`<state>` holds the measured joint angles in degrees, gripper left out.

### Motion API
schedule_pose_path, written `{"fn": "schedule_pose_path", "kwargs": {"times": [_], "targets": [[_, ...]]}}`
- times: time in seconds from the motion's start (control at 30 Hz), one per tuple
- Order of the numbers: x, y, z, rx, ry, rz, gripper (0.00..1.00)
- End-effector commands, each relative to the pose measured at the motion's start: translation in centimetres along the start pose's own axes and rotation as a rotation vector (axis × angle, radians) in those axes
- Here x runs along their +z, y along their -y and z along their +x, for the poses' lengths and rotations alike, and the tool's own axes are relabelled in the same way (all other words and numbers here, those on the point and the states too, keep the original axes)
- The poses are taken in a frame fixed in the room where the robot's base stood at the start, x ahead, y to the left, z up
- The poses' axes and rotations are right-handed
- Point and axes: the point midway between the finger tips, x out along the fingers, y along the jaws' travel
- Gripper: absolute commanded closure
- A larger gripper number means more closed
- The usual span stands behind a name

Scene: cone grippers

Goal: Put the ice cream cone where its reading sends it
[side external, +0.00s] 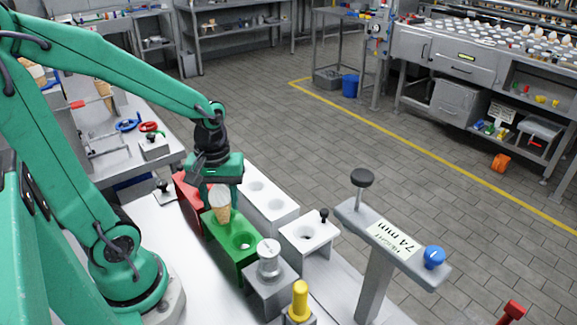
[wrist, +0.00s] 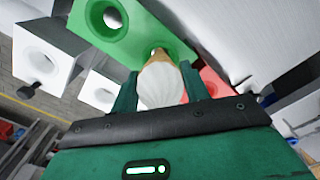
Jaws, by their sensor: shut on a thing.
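The ice cream cone (side external: 222,207) has a tan wafer and a white top, and it points tip down. My gripper (side external: 219,187) is shut on it, with a finger on each side of the white top (wrist: 160,88) in the wrist view. The cone is over the rear end of the green block (side external: 228,252). Its tip is at a hole there; I cannot tell how far it is in. The green block's other hole (wrist: 113,18) is empty.
A red block (side external: 188,195) adjoins the green one, partly behind my gripper. A white block with holes (side external: 268,205) and another white block (side external: 309,240) with a black knob stand to the right. A grey block with a metal knob (side external: 268,262) and a yellow-knobbed one (side external: 299,305) stand in front.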

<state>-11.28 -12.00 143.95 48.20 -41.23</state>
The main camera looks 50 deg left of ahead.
Motion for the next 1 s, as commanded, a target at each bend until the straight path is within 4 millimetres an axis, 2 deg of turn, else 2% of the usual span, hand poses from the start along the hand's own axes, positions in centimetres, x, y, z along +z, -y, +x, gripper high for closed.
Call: {"fn": "schedule_pose_path", "kwargs": {"times": [1.0], "targets": [[0.0, 0.0, 1.8, -0.001, 0.002, 0.000, 0.67]]}}
